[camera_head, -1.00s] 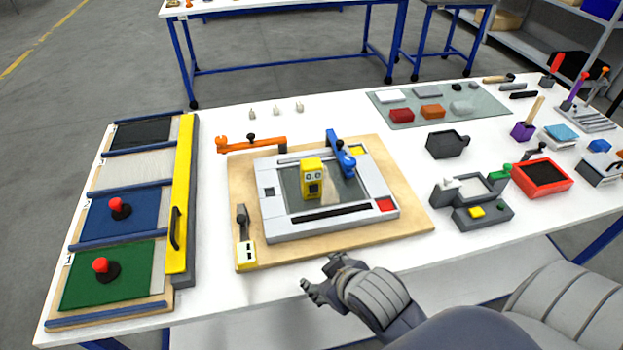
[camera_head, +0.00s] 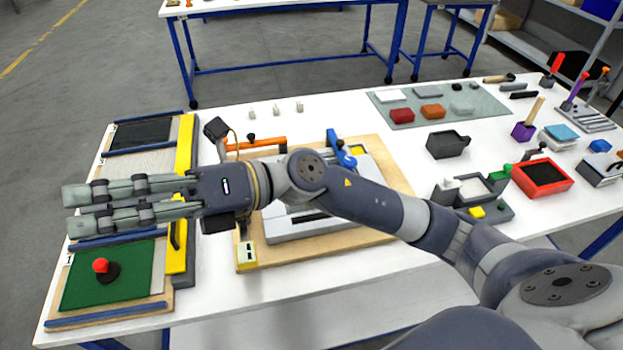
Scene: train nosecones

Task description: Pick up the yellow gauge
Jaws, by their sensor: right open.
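The yellow gauge is not visible now; my right arm covers the spot on the grey frame (camera_head: 373,185) where it stood earlier. The grey frame lies on a wooden board (camera_head: 400,192), partly hidden by my arm. My right gripper (camera_head: 72,211) reaches across to the far left, with its long fingers pointing left and apart, nothing between them. It is over the left panel rack, left of the grey frame. My left gripper is not in view.
A green panel with a red knob (camera_head: 101,265) lies below the gripper. A yellow bar (camera_head: 186,140) borders the rack. A dark mug (camera_head: 446,145) and red tray (camera_head: 543,176) stand right.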

